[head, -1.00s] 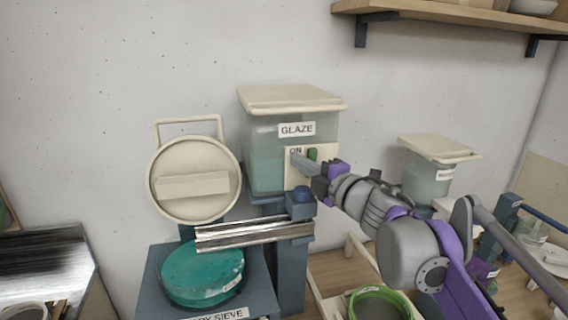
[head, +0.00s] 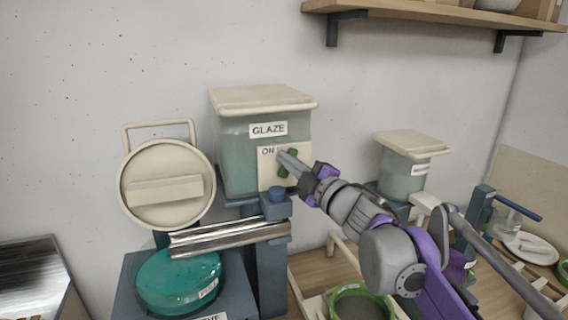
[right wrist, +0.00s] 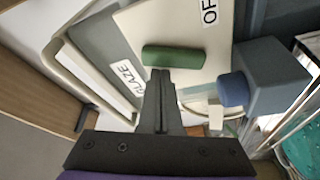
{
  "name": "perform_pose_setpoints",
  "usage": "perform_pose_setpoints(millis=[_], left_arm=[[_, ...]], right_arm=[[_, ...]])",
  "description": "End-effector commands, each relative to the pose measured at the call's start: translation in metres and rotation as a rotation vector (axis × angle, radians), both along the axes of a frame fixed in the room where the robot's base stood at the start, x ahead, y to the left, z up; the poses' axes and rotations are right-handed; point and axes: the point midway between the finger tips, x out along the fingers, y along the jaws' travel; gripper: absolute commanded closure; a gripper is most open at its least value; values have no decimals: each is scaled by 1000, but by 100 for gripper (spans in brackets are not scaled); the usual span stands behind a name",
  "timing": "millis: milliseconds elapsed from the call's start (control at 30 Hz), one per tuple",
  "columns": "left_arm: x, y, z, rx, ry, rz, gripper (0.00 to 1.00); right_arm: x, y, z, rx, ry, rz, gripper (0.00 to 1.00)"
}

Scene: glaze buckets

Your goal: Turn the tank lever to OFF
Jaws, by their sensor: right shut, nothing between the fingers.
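The glaze tank (head: 232,150) is a translucent box with a cream lid and a GLAZE label. Its cream lever panel (head: 268,178) shows ON in the head view and part of an OFF label (right wrist: 209,12) in the right wrist view. In the right wrist view the lever (right wrist: 172,57) is a green bar just beyond the fingertips. My right gripper (head: 281,155) is shut and empty, its tips at the lever; I cannot tell if they touch. My left gripper is not in view.
A blue knob (head: 277,194) on a post stands just below the panel. A metal chute (head: 225,237) runs above a teal sieve (head: 178,283). A round cream lid with a handle (head: 166,186) is at left. Another lidded tank (head: 402,175) stands at right. A shelf (head: 430,12) is above.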

Motion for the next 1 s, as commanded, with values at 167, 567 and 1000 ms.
perform_pose_setpoints(millis=[167,567,1000], left_arm=[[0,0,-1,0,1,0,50],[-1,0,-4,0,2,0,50],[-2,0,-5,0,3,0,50]], right_arm=[[1,-3,-1,85,28,0,100],[3,-10,-2,240,78,0,100],[7,-23,-8,613,198,1,100]])
